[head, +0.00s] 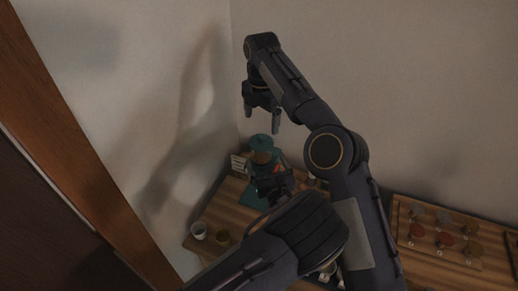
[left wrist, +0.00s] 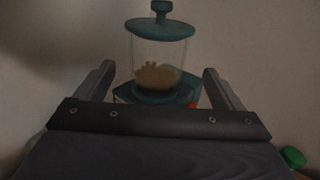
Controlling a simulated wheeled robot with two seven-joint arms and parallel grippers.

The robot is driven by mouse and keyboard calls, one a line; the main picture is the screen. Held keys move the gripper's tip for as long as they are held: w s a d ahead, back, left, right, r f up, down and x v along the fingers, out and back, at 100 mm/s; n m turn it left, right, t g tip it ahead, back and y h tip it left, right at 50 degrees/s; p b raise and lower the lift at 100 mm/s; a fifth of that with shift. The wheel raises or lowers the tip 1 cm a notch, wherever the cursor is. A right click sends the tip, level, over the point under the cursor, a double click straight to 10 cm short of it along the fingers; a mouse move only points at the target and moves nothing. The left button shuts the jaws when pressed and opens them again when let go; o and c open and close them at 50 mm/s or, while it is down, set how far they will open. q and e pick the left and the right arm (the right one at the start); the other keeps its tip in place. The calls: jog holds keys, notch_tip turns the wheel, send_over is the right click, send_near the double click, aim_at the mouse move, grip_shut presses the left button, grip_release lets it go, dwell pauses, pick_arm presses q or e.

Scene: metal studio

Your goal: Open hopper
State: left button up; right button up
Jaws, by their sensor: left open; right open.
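The hopper (left wrist: 160,52) is a clear container with tan contents, standing on a teal base (left wrist: 160,97). Its teal lid (left wrist: 158,28) with a knob sits on top, and the lid (head: 261,141) also shows in the head view. My left gripper (head: 273,185) is low in front of the machine. In the left wrist view its two fingers (left wrist: 159,72) are apart, one on each side of the hopper in the picture, with nothing between them that I see touching. My right gripper (head: 262,116) hangs above the lid, fingers apart and empty.
The machine stands on a wooden table (head: 232,205) in the wall corner. A wooden tray (head: 440,232) with several coloured discs lies at the right. A green-topped object (left wrist: 293,157) shows at lower right.

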aim_at(259, 149)
pick_arm(q)
jog(key=shift+w+a, duration=0.3)
jog(key=shift+w, duration=0.2)
pick_arm(e)
jog(key=shift+s+r, duration=0.15)
jog(key=shift+r, duration=0.05)
pick_arm(q)
jog(key=x, duration=0.6)
jog(key=shift+w+a+f, duration=0.15)
jog(key=shift+a+f, duration=0.05)
jog(key=shift+f, duration=0.05)
pick_arm(e)
jog(key=shift+a, duration=0.15)
